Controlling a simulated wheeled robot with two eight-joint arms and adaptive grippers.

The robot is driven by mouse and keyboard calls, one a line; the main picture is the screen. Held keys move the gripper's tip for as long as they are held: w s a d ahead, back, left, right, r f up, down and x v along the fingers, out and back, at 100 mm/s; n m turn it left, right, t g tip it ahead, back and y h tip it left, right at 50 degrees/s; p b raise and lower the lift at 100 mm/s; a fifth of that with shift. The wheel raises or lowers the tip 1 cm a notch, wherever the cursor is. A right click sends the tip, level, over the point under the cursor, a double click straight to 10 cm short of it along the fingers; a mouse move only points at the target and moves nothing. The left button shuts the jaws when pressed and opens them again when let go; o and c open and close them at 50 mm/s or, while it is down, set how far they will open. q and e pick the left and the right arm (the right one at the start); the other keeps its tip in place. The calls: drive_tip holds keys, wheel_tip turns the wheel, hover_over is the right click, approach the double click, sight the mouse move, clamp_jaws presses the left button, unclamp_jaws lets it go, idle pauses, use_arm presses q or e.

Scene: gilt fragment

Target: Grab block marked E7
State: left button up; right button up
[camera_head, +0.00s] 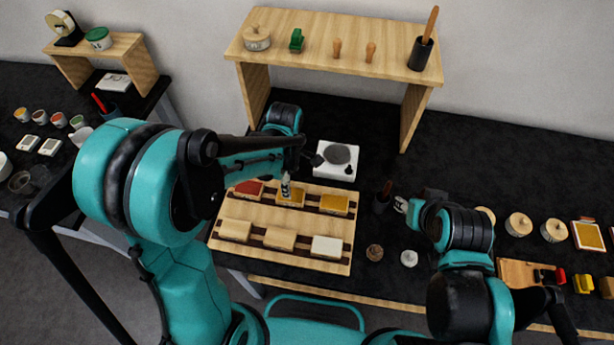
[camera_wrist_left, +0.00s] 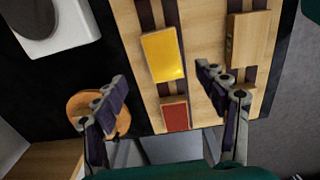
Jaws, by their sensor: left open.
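A wooden rack (camera_head: 270,211) holds two rows of blocks. Its back row has a red block (camera_head: 248,187), a yellow block (camera_head: 290,200) and an orange-yellow block (camera_head: 334,204). Its front row has two plain wood blocks (camera_head: 236,230) (camera_head: 280,239) and a pale one (camera_head: 327,247). No E7 mark is readable. My left gripper (camera_head: 286,187) is open above the middle back block. In the left wrist view its spread fingers (camera_wrist_left: 162,82) stand either side of the yellow block (camera_wrist_left: 163,55) and red block (camera_wrist_left: 175,116), holding nothing. My right gripper (camera_head: 401,205) is right of the rack; its opening is unclear.
A white device with a grey disc (camera_head: 338,155) stands behind the rack. A dark cup (camera_head: 382,200) and small round pieces (camera_head: 374,252) stand to its right. A wooden shelf (camera_head: 340,48) spans the back. A round wooden item (camera_wrist_left: 85,105) shows near my left finger.

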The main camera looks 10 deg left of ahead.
use_arm(q)
drive_tip(key=shift+w+d+f, duration=0.1)
drive_tip(key=shift+d+f, duration=0.1)
drive_tip(key=shift+f, duration=0.1)
drive_tip(key=f, duration=0.2)
drive_tip(key=f+b, duration=0.1)
drive_tip(key=f, duration=0.2)
drive_tip(key=f+b, duration=0.1)
drive_tip(key=f, duration=0.1)
drive_tip(key=shift+s+a+f, duration=0.25)
drive_tip(key=shift+s+a, duration=0.1)
drive_tip(key=c, duration=1.3)
